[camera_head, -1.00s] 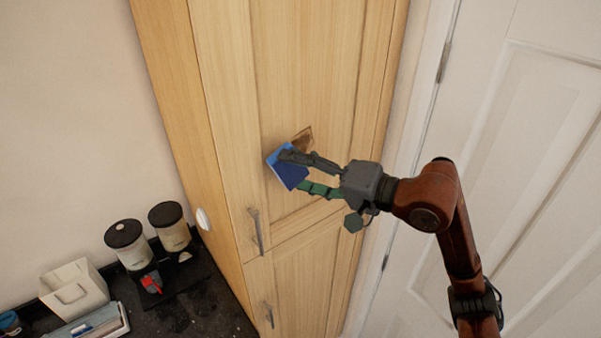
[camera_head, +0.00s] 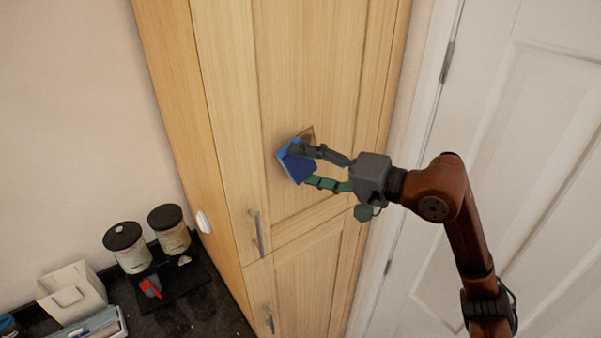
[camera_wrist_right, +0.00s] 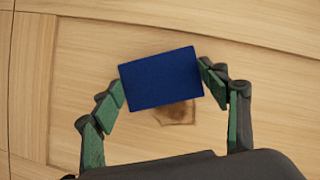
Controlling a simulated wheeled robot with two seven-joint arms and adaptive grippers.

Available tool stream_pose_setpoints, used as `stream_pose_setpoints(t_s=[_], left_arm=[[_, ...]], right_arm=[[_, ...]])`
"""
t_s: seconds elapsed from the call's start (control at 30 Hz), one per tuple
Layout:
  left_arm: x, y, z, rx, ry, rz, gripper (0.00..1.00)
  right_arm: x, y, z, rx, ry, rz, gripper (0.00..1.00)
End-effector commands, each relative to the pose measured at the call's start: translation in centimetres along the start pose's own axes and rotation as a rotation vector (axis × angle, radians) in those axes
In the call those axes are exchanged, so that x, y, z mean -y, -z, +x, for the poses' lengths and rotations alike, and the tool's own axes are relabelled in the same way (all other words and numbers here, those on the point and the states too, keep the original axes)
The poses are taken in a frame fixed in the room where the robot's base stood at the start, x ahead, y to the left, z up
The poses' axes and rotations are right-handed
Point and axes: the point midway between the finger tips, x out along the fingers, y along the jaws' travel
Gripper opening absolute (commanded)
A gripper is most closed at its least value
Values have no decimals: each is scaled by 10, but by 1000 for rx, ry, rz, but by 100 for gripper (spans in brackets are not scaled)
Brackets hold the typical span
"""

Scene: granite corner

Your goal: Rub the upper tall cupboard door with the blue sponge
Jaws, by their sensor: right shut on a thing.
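The blue sponge (camera_head: 297,167) is held between the fingers of my right gripper (camera_head: 314,167), in front of the upper tall cupboard door (camera_head: 310,80). In the right wrist view the sponge (camera_wrist_right: 160,78) sits between both fingertips of the gripper (camera_wrist_right: 161,84), its broad blue face showing. The sponge is at the door's surface; I cannot tell whether it touches. A brown stain (camera_wrist_right: 175,113) shows on the wood just beside the sponge, and part of it shows in the head view (camera_head: 307,134). My left gripper is not in view.
The upper door's handle (camera_head: 257,232) is below left of the sponge. A lower door (camera_head: 305,285) is beneath. Two black-lidded canisters (camera_head: 128,246) and a white box (camera_head: 70,292) stand on the dark counter at lower left. A white door (camera_head: 530,150) is on the right.

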Motion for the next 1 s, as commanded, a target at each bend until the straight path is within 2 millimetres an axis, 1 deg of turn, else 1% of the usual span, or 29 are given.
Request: stream_pose_setpoints(t_s=[0.03,0.37,0.7,0.87,1.0], left_arm=[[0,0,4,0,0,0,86],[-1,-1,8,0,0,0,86],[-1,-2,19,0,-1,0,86],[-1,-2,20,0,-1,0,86],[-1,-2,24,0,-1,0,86]], right_arm=[[-3,3,-2,-2,0,-1,52],[-6,12,-5,-1,0,-1,52],[-17,35,-12,-2,0,-1,52],[-18,38,-13,-1,1,-1,52],[-22,46,-16,-3,-1,-1,52]])
